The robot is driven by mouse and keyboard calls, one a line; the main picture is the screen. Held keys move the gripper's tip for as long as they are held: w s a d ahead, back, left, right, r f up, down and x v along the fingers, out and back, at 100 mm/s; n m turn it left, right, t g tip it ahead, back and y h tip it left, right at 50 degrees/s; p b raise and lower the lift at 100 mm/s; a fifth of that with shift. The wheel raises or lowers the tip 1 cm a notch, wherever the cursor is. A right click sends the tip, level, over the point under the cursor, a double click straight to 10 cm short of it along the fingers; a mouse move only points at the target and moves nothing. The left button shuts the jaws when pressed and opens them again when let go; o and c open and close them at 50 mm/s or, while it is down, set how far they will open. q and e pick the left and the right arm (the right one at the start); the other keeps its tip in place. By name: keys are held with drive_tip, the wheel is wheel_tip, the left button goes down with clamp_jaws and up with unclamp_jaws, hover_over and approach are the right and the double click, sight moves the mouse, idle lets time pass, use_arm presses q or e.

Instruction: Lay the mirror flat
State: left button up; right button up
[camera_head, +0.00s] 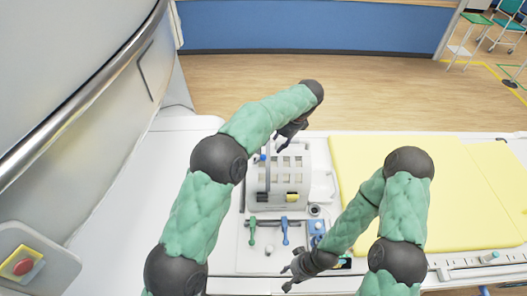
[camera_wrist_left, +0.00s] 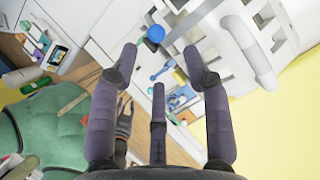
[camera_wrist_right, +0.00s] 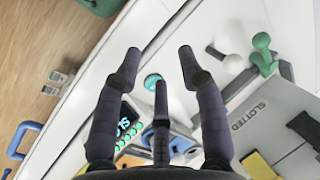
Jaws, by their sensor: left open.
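The white slotted head coil (camera_head: 292,162) stands on the table in the head view; its slotted frame (camera_wrist_left: 225,45) also shows at the top right in the left wrist view. A thin grey-blue upright strip (camera_head: 268,177) with a blue ball (camera_head: 262,157) stands at the coil's left side. I cannot tell for sure which part is the mirror. The blue ball also shows in the left wrist view (camera_wrist_left: 155,33). My left gripper (camera_head: 284,143) is open and empty above the coil's back edge. My right gripper (camera_head: 289,276) is open and empty near the table's front edge.
Green and blue T-shaped tools (camera_head: 285,230) lie on a grey panel before the coil. A yellow mattress (camera_head: 440,180) lies to the right. The scanner's curved wall (camera_head: 90,90) rises at left, with a red button (camera_head: 23,267). The white surface left of the coil is clear.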

sight(264, 156)
use_arm(q)
drive_tip(key=p+x, duration=0.1)
drive_tip(key=x, duration=0.8)
drive_tip(key=shift+s, duration=0.15)
drive_tip(key=shift+s+a+f+p, duration=0.1)
drive_tip(key=shift+a+f+p, duration=0.15)
drive_tip(key=shift+f+p, duration=0.1)
drive_tip(key=shift+f, duration=0.15)
drive_tip(key=shift+a, duration=0.1)
clamp_jaws()
